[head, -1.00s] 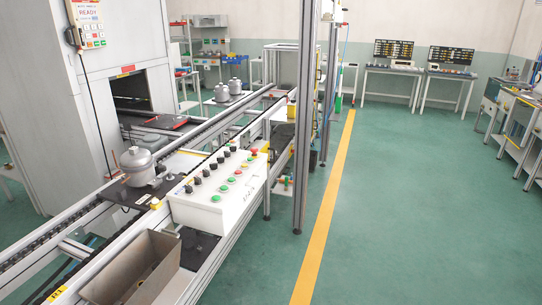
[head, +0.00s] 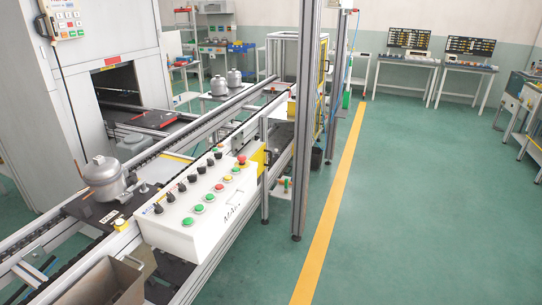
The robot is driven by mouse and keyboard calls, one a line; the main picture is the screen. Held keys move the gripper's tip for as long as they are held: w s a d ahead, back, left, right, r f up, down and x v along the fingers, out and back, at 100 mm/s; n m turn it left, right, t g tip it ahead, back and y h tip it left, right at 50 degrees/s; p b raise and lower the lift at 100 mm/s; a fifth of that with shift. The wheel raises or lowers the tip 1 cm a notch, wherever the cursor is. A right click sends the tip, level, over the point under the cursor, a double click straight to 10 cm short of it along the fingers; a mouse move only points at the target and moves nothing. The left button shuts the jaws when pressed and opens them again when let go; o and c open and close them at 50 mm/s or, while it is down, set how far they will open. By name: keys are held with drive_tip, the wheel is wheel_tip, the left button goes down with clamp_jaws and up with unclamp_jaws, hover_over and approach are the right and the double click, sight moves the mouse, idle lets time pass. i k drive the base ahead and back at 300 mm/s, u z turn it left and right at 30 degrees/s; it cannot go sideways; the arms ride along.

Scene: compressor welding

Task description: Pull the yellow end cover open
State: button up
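I see no part that is clearly the yellow end cover. A yellow part (head: 258,160) shows just behind the far right end of the white control box, partly hidden by it. A tall yellow-edged panel (head: 322,72) stands farther back, behind the aluminium posts; I cannot tell whether it is a cover. My gripper is not in view.
The white control box (head: 180,232) with buttons juts from the conveyor's near side. A grey compressor (head: 103,178) sits on the line, and a metal bin (head: 105,283) is at lower left. An aluminium post (head: 301,130) stands beside the line. Green floor (head: 420,210) is clear to the right.

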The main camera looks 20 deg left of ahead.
sight(260, 157)
drive_tip(key=u, duration=0.2)
drive_tip(key=i, duration=1.45)
drive_tip(key=u, duration=0.6)
drive_tip(key=i, duration=0.7)
drive_tip(key=u, duration=1.1)
drive_tip(key=i, duration=1)
drive_tip(key=u, duration=0.55)
